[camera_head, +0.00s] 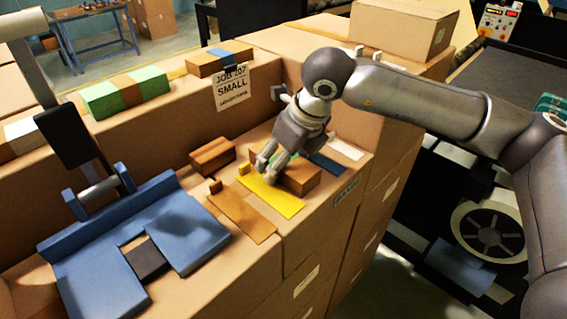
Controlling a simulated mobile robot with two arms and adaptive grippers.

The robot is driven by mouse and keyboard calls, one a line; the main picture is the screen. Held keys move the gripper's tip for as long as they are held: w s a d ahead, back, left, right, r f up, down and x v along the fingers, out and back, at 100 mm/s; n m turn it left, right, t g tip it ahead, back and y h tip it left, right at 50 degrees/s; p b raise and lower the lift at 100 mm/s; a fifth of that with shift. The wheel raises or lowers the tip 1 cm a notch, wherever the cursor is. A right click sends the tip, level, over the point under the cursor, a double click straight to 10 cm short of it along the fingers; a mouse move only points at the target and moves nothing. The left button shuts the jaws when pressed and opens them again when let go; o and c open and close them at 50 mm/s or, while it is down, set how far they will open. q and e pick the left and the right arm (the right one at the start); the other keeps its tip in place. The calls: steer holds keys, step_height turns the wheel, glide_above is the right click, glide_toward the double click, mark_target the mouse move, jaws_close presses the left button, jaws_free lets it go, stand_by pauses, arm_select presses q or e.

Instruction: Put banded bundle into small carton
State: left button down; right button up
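A brown block (212,155) with darker bands lies on the cardboard surface left of my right gripper. A second brown block (303,179) lies just right of the fingers. I cannot tell which one the task means by banded bundle. A sign reading JOB 207 SMALL (231,88) hangs on a cardboard wall behind; no open small carton is clear. My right gripper (265,170) points down above the yellow sheet (275,199); its fingers look parted with nothing visible between them.
A green bundle (100,101) and a brown one with a blue band (207,66) lie on the back ledge. A blue fixture (95,285) fills the left front. A brown sheet (240,214) lies before the yellow one. A closed carton (400,30) stands at the back.

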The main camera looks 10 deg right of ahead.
steer(key=c, duration=1)
steer(key=shift+o, duration=0.2)
steer(key=shift+r, duration=0.15)
